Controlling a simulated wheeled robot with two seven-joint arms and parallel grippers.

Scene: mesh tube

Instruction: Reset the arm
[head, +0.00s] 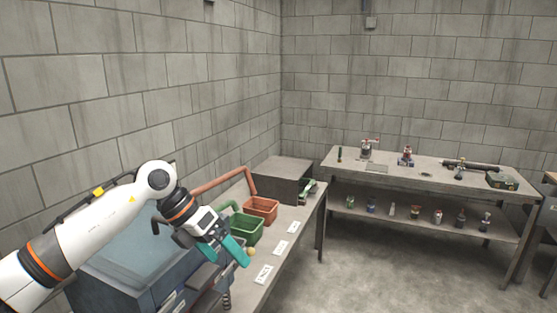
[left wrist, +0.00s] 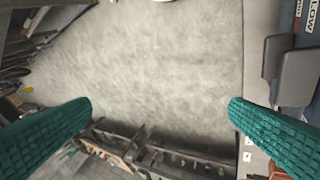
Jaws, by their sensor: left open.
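My left arm comes in from the left in the head view. Its gripper (head: 232,254), with teal fingers, is held in the air over the near part of the side bench. In the left wrist view the two teal fingers of this gripper (left wrist: 160,122) stand wide apart with nothing between them. Bare grey floor (left wrist: 150,60) shows beyond them. My right gripper is not in the head view.
The side bench carries a green bin (head: 246,229), an orange bin (head: 261,208), white cards (head: 280,247) and a grey box (head: 282,180). A long back table (head: 400,172) holds several small items. Open floor (head: 370,260) lies to the right.

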